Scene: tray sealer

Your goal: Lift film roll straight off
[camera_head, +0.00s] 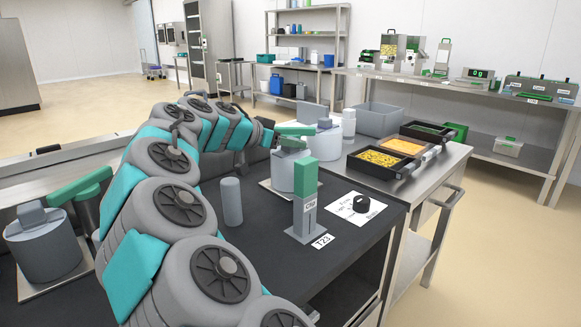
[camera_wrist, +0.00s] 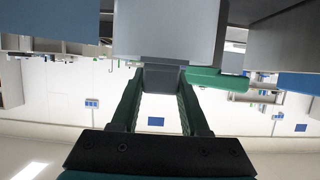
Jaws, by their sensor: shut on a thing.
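My gripper (camera_wrist: 162,110) is shut on a small grey block (camera_wrist: 163,78) in the wrist view. The block joins a larger pale grey body (camera_wrist: 165,30), which I take for the film roll; its full outline is cut off. In the head view my gripper is at the far end of my arm, partly hidden, beside a pale cylinder (camera_head: 283,174) on a plate. A green bar (camera_head: 296,130) lies just above that cylinder and also shows beside the fingers in the wrist view (camera_wrist: 216,82). I cannot tell whether the roll is clear of its seat.
A grey post with a green top (camera_head: 305,190), a grey cylinder (camera_head: 231,201) and a paper with a black knob (camera_head: 357,208) stand near. Another pale cylinder (camera_head: 330,142) is behind. Food trays (camera_head: 378,159) and a grey bin (camera_head: 378,119) are right. A similar unit (camera_head: 43,248) is left.

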